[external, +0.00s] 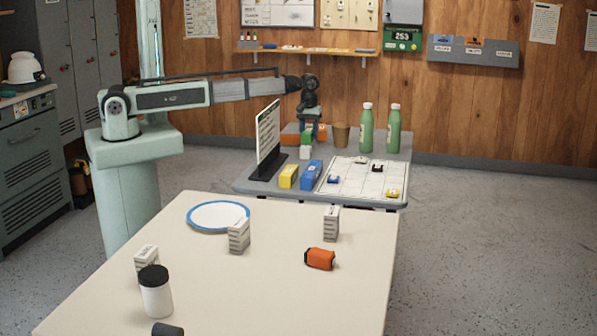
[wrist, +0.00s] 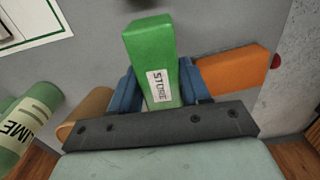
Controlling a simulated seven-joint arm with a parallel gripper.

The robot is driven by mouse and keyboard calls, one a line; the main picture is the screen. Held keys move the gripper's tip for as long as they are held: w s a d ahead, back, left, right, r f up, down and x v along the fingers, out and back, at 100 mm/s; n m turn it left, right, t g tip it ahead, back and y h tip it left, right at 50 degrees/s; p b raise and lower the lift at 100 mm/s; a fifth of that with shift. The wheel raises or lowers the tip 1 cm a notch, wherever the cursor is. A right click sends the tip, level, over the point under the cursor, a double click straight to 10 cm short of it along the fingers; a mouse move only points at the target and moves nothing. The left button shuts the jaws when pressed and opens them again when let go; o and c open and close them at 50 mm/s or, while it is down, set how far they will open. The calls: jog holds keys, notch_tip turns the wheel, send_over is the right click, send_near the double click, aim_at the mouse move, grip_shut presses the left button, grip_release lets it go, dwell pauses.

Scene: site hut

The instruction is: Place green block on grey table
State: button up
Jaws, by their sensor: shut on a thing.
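The green block (wrist: 150,45) with a white "STORE" label sits between the blue fingers of my gripper (wrist: 160,82), which is shut on it. In the external view my gripper (external: 309,119) points down over the back of the grey table (external: 243,183), and the green block (external: 307,137) shows below it. The grey table top also fills much of the wrist view (wrist: 225,30). I cannot tell whether the block touches the table.
An orange block (wrist: 232,70) lies close beside the green block. A brown cup (external: 341,135), green bottles (external: 366,128), an upright sign (external: 268,135), yellow (external: 288,176) and blue (external: 311,174) blocks and a gridded board (external: 350,182) crowd the table. A cream table (external: 230,280) stands in front.

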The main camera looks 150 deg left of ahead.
aim_at(309, 140)
jog(key=shift+f, duration=1.8)
jog(key=shift+f, duration=0.15)
jog(key=o, duration=1.2)
notch_tip(309, 140, up, 12)
jog(key=shift+r, duration=0.15)
